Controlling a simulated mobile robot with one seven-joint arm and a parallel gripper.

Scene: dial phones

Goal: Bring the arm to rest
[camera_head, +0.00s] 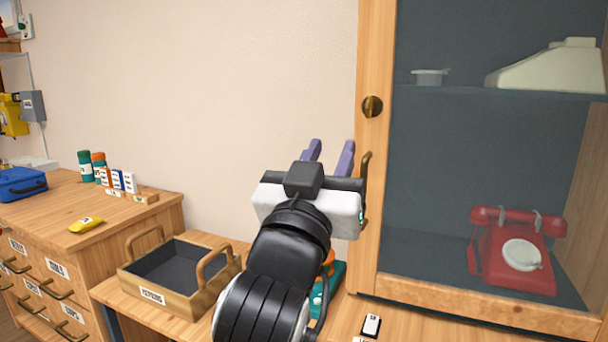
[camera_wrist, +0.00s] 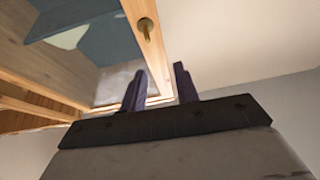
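My gripper (camera_head: 330,152) is raised in the middle of the head view, in front of the pale wall and just left of the cabinet's wooden door frame. Its two purple fingers point up and stand apart with nothing between them. In the wrist view the fingers (camera_wrist: 158,88) also show, with the cabinet's door frame and brass knob beyond them. I cannot tell from these views whether the gripper touches the cabinet. My arm hides part of the bench and most of a teal item (camera_head: 335,285) with an orange part behind it.
A glass-fronted cabinet (camera_head: 368,200) with a brass knob (camera_head: 372,106) holds a red dial phone (camera_head: 516,250). A wooden tray (camera_head: 165,300) with handles stands left of my arm. A drawer unit (camera_head: 150,212) bears a yellow item (camera_head: 86,225). A small switch-like item (camera_head: 371,325) lies front right.

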